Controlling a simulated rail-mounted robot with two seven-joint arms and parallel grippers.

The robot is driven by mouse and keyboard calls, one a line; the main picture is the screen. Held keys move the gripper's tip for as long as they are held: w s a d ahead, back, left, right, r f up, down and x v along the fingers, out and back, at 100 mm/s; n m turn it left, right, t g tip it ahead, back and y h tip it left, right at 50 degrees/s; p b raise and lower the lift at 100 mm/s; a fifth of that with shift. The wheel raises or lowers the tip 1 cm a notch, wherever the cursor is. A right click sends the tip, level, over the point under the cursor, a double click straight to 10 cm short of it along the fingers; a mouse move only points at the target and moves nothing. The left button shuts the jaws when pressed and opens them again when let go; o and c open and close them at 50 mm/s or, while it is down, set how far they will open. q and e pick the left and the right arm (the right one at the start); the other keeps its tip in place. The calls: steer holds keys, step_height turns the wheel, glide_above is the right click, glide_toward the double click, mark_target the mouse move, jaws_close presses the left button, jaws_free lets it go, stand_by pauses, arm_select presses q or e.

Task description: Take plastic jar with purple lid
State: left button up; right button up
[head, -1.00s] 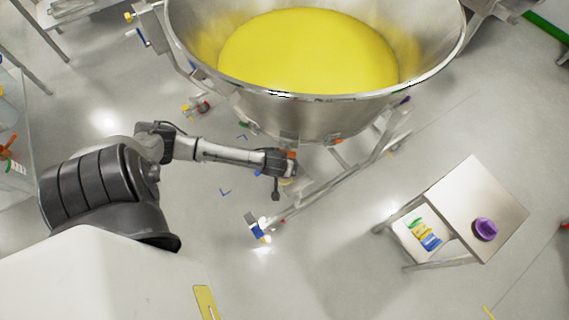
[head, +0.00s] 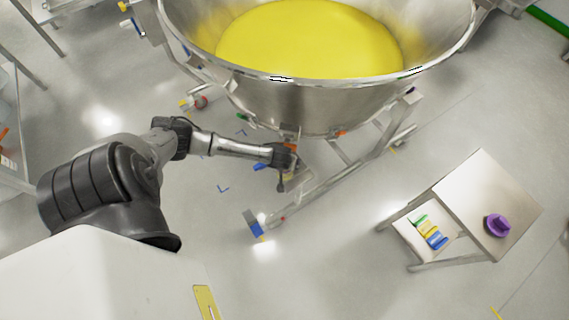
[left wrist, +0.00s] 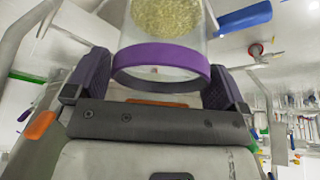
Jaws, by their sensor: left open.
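In the left wrist view a clear jar with pale yellowish grains (left wrist: 165,18) and a purple band or lid rim (left wrist: 160,65) is between the fingers of my left gripper (left wrist: 160,82). The fingers stand open on either side of it; I cannot tell whether they touch it. In the head view my left gripper (head: 290,165) is under the near side of the big steel bowl, and the jar there is too small to make out clearly. A purple round lid-like object (head: 498,224) stands on the small steel table at the right. My right gripper is not seen.
The big steel bowl (head: 300,108) holds yellow powder and stands on a wheeled frame (head: 345,190). The small steel table (head: 470,185) has a lower shelf with coloured items (head: 430,232). Floor between frame and table is clear.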

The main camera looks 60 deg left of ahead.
arm_select(q)
steer(key=shift+b+x, duration=0.35)
steer(key=shift+x, duration=0.8)
steer(key=c, duration=0.8)
steer(key=shift+c, duration=0.2)
steer(key=shift+r, duration=0.15)
